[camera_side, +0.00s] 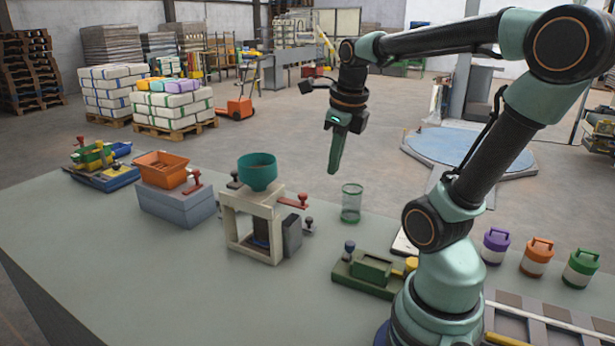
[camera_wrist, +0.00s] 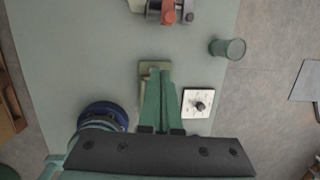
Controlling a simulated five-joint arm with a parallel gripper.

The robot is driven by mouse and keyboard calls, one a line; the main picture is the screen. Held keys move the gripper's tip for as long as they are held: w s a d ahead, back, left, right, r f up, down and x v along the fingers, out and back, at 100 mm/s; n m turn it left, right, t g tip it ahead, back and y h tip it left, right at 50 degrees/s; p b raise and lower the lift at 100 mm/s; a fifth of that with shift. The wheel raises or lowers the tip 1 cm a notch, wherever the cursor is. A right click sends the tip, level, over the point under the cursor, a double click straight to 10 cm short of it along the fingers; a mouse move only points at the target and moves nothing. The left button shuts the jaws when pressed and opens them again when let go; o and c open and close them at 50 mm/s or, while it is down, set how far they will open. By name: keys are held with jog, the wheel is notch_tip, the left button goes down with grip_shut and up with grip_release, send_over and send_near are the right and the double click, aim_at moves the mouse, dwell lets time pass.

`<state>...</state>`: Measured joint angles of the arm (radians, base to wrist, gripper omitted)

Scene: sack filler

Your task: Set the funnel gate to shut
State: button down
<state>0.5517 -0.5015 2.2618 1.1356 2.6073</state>
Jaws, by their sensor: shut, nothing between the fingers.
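The funnel (camera_side: 257,171) is a teal cup on top of a cream stand (camera_side: 234,220) in the side view. A red lever (camera_side: 293,202) with a dark red knob sticks out to the right under the funnel; it looks like the gate handle. A dark box hangs on the stand's right side below it. In the wrist view, the red lever (camera_wrist: 168,12) shows at the top edge, partly cut off. My gripper (camera_side: 333,170) is shut and empty, pointing down in the air, apart from the lever. It also shows in the wrist view (camera_wrist: 161,75).
A clear green-rimmed jar (camera_side: 351,204) stands right of the funnel stand. A green fixture (camera_side: 370,270) sits nearer. A white plate with a black knob (camera_wrist: 199,104) lies beside it. Lidded canisters (camera_side: 536,258) line the right. The front left bench is clear.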

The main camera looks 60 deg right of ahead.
aim_at(299, 194)
jog(key=w+d+f+m, duration=0.2)
jog(key=w+f, duration=0.3)
jog(key=f, duration=0.4)
jog(key=shift+w+d+f, duration=0.2)
jog(key=shift+w+f, duration=0.1)
jog(key=shift+w, duration=0.1)
dwell(0.4)
jog(key=shift+w, duration=1.7)
